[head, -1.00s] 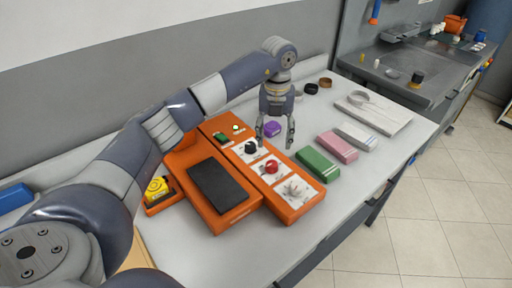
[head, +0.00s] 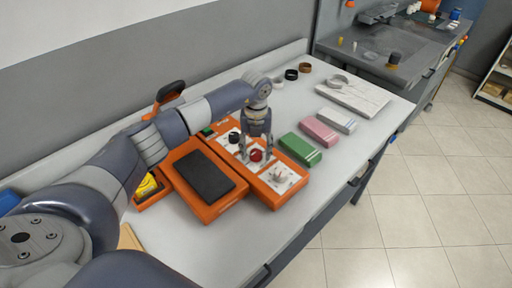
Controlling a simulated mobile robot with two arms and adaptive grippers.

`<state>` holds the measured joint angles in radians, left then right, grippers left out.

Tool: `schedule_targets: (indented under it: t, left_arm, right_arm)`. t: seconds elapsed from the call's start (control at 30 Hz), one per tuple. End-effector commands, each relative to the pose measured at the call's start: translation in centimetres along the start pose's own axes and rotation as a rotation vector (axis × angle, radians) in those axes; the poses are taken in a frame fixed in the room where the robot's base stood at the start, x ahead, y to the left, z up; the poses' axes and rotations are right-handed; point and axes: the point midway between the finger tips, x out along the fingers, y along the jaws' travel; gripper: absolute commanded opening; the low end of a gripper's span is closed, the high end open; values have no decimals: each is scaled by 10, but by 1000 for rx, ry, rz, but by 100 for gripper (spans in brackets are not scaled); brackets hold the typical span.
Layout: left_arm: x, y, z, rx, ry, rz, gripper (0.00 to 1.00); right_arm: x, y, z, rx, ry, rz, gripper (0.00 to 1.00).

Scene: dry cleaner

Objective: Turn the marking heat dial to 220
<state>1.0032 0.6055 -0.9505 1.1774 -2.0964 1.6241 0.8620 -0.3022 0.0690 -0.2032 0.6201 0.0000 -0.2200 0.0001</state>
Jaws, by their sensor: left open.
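The orange marking machine (head: 216,206) sits on the bench with a dark flat pad (head: 205,174) on its left part. Its right panel carries three dials on white plates: a black dial (head: 234,138) at the back, a red dial (head: 256,155) in the middle and a pale grey dial (head: 279,174) at the front. I cannot read their markings or tell which one is the heat dial. My left gripper (head: 256,153) points down over the panel, open, with its fingertips around or just above the red dial; contact is unclear. My right gripper is not in view.
Green (head: 300,149), pink (head: 319,131) and light grey (head: 337,120) blocks lie right of the machine. A white board (head: 353,97) lies further back. A black-ended lever (head: 170,92) rises behind my left arm. A yellow item (head: 146,186) stands left of the machine. The bench's front right is clear.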

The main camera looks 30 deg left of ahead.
Motion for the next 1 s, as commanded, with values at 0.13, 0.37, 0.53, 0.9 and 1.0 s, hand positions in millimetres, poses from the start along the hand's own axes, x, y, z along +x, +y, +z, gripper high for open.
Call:
schedule_targets:
  t: [0.13, 0.37, 0.53, 0.9, 1.0]
  left_arm:
    - [1, 0, 0, 0, 0, 0, 53]
    - [1, 0, 0, 0, 0, 0, 21]
    - [0, 0, 0, 0, 0, 0, 8]
    - [2, 0, 0, 79, -1, -1, 8]
    - [3, 0, 0, 140, -1, -1, 8]
  right_arm:
    - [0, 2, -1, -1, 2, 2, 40]
    - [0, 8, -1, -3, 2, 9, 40]
    - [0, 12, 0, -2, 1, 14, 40]
    - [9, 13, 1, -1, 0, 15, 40]
    - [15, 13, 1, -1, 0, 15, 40]
